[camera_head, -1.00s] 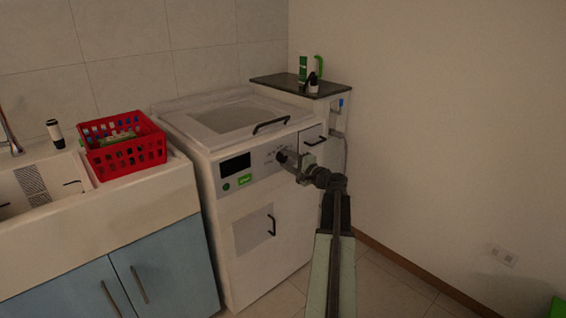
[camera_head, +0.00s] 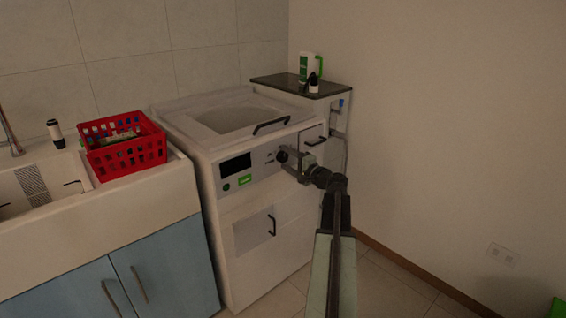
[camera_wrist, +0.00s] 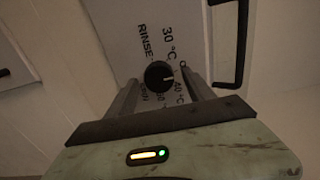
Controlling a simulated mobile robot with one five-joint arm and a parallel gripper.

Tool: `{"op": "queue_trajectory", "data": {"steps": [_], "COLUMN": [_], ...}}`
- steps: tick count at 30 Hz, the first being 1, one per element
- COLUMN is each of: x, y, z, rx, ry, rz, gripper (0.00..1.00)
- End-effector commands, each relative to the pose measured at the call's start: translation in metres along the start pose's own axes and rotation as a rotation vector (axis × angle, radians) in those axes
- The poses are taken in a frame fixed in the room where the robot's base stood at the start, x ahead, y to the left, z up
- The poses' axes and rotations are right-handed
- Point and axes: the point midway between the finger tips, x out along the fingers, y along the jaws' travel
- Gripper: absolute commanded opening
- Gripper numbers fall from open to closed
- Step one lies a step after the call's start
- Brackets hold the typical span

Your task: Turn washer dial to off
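The washer (camera_head: 262,210) is a white front panel machine with a dark display. Its black round dial (camera_wrist: 158,76) sits on a grey panel with markings such as RINSE, 30 °C and 40 °C in the wrist view. The dial also shows in the head view (camera_head: 282,156), just left of my gripper (camera_head: 291,163). In the wrist view my gripper (camera_wrist: 158,88) is open, with one finger on each side of the dial and visible space between dial and fingers. I cannot tell whether the fingertips reach past the dial's face. The dial's pointer setting is too dark to read.
A black lid handle (camera_head: 271,124) sticks out above the panel, and a lower door handle (camera_head: 272,225) below. A red basket (camera_head: 125,155) stands on the sink counter at left. A side cabinet (camera_head: 318,88) with bottles stands behind at right.

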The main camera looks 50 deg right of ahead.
Motion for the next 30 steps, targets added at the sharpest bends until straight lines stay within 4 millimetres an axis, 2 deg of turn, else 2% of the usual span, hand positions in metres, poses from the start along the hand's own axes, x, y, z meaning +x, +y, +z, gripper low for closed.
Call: {"op": "queue_trajectory", "data": {"steps": [8,11,18,21,30], "x": [-0.006,-0.019,-0.066,-0.076,-0.077], "y": [0.001,0.001,0.000,0.000,0.000], "z": [0.001,0.001,0.001,0.001,0.000], "rx": [-0.001,-0.001,0.000,0.000,0.000], "ry": [-0.001,0.001,0.002,0.000,0.000], "rz": [0.001,0.001,0.001,0.000,0.001], "gripper": [0.62,0.62,0.62,0.62,0.62]}}
